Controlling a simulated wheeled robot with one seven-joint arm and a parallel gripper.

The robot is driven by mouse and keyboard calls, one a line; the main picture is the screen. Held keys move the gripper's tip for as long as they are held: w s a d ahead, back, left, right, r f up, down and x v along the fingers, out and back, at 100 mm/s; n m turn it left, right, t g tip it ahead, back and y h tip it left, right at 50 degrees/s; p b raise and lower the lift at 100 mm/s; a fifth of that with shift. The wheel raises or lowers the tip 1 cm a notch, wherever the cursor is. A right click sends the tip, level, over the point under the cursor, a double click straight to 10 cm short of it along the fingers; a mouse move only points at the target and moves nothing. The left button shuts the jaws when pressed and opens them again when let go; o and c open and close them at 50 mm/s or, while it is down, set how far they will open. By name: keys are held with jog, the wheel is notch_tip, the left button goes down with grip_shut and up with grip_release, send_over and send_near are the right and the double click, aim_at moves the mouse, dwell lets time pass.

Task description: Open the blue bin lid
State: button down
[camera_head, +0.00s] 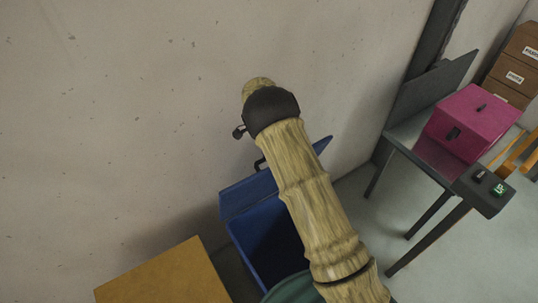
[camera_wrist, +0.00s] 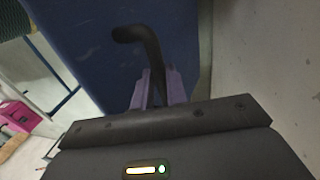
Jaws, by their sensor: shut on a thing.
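The blue bin (camera_head: 262,240) stands against the wall in the head view, partly hidden behind my arm. Its blue lid (camera_head: 242,194) is raised and tilted, with the dark inside of the bin showing below it. The lid also fills the upper part of the wrist view (camera_wrist: 85,35). A black curved handle (camera_wrist: 149,48) stands out from the lid. My gripper (camera_wrist: 158,88) has its two purple fingers shut on this handle. In the head view the fingers cannot be made out; part of the handle (camera_head: 258,163) shows beside my arm.
A yellow-brown box or surface (camera_head: 165,277) is in front of the bin at the lower left. A dark table (camera_head: 425,150) with a pink box (camera_head: 470,122) stands at the right, with brown drawers or boxes (camera_head: 515,75) behind. Bare wall is close behind the bin.

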jog(key=shift+d+f, duration=0.15)
jog(key=shift+f, duration=0.25)
jog(key=c, duration=1.5)
grip_release()
jog(key=shift+o, duration=0.5)
jog(key=shift+w+f, duration=0.1)
jog(key=shift+w, duration=0.05)
jog(key=shift+s+a+r, duration=0.2)
jog(key=shift+a, duration=0.05)
jog(key=shift+w+r, duration=0.3)
jog(key=shift+r, duration=0.3)
notch_tip(320, 180, up, 16)
jog(key=w+a+b, duration=0.2)
jog(key=shift+w, duration=0.15)
jog(key=shift+f, duration=0.15)
